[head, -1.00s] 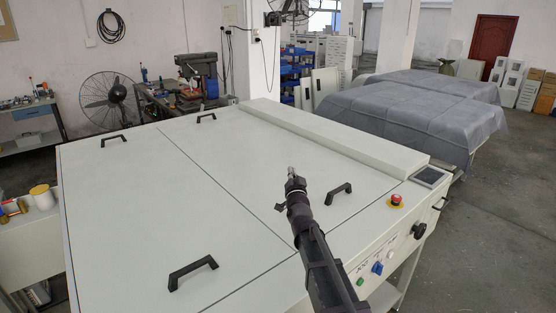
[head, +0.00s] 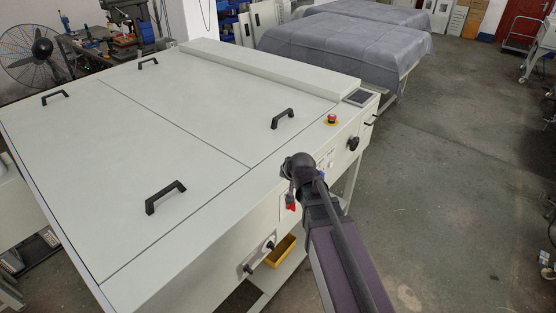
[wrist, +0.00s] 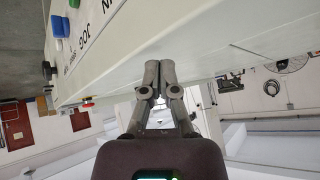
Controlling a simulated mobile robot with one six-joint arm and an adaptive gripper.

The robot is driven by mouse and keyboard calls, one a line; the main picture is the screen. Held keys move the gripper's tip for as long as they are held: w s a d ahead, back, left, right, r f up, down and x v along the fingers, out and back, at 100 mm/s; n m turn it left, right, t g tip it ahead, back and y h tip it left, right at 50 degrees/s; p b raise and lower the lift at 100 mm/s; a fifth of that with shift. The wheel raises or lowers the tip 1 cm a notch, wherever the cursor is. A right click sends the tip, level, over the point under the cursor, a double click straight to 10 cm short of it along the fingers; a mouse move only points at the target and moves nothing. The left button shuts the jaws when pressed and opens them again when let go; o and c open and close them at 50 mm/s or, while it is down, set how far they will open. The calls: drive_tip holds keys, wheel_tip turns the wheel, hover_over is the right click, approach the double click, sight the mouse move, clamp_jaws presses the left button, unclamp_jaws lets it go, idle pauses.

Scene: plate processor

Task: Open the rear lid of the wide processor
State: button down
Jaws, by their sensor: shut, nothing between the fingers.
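The wide processor (head: 110,160) fills the left half of the head view. Its top has two flat, pale lids split by a seam, both lying shut. The left lid carries black handles (head: 165,197) and (head: 55,97). The right lid carries black handles (head: 283,118) and (head: 148,63). I cannot tell from labels which lid is the rear one. My gripper (wrist: 159,69) is shut and empty in the wrist view, beside the processor's pale front panel, touching no handle. In the head view my arm stands at the processor's front edge, and its fingertips are hidden.
A red emergency button (head: 332,119), a small screen (head: 358,97) and a black knob (head: 353,143) sit at the processor's right end. A yellow bin (head: 281,252) is below the front. Cloth-covered tables (head: 345,50) stand behind. The floor at right is open.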

drive_tip(key=s+d+f+g+h+b, duration=0.1)
drive_tip(key=s+d+f+g+b, duration=0.3)
drive_tip(key=s, duration=0.5)
drive_tip(key=s+d+f+g+h+b, duration=0.1)
drive_tip(key=s+d+f+g+b, duration=0.3)
drive_tip(key=s+d+f, duration=0.5)
drive_tip(key=shift+s+f+h+b, duration=0.4)
drive_tip(key=shift+s+f+b, duration=0.35)
drive_tip(key=shift+b, duration=0.15)
